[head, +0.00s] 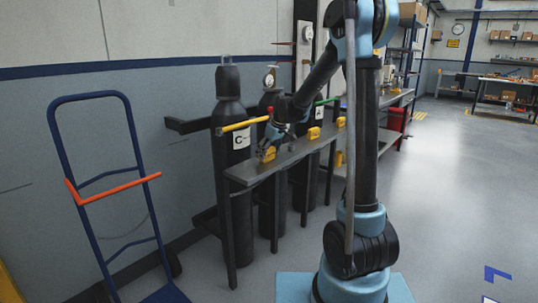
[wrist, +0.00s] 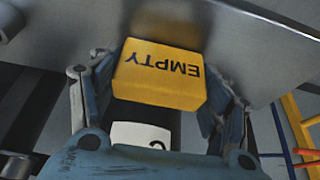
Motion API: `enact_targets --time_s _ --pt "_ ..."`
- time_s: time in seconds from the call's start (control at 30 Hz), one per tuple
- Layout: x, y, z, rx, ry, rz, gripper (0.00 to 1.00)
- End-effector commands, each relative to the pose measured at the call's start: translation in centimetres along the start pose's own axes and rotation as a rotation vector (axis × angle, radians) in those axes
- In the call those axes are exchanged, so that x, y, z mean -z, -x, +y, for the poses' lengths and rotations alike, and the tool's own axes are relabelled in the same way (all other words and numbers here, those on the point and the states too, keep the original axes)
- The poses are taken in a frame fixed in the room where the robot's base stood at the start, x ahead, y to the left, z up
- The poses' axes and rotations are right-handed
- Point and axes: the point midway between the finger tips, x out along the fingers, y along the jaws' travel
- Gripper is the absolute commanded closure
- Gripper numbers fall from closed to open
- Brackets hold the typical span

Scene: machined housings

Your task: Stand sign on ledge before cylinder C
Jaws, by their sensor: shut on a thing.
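A yellow sign (wrist: 158,76) reading EMPTY, upside down in the wrist view, sits between the fingers of my gripper (wrist: 157,95). In the head view the sign (head: 267,154) is at the near end of the grey ledge (head: 262,170), in front of cylinder C (head: 229,165). My gripper (head: 268,146) is shut on it from above. The sign is at the ledge surface; I cannot tell whether its base rests fully on it. Cylinder C is a tall black bottle with a white C label (head: 241,140), which also shows partly in the wrist view (wrist: 140,134).
Other yellow signs (head: 314,133) stand farther along the ledge. The floor at right (head: 460,180) is clear.

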Motion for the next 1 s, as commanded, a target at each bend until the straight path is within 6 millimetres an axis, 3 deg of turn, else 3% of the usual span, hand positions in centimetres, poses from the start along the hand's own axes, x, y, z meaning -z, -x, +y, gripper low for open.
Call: enact_targets --time_s 0.03,0.1,0.57,0.77,1.0 --pt "0.0 0.0 0.0 0.000 0.000 0.000 0.23" --pt "0.0 0.0 0.0 0.000 0.000 0.000 0.09" --pt "0.1 0.2 -0.1 0.000 0.001 0.000 0.09" --pt "0.1 2.3 -0.1 0.000 0.001 0.000 0.09" --pt "0.1 6.5 -0.1 0.001 0.000 0.000 0.09"
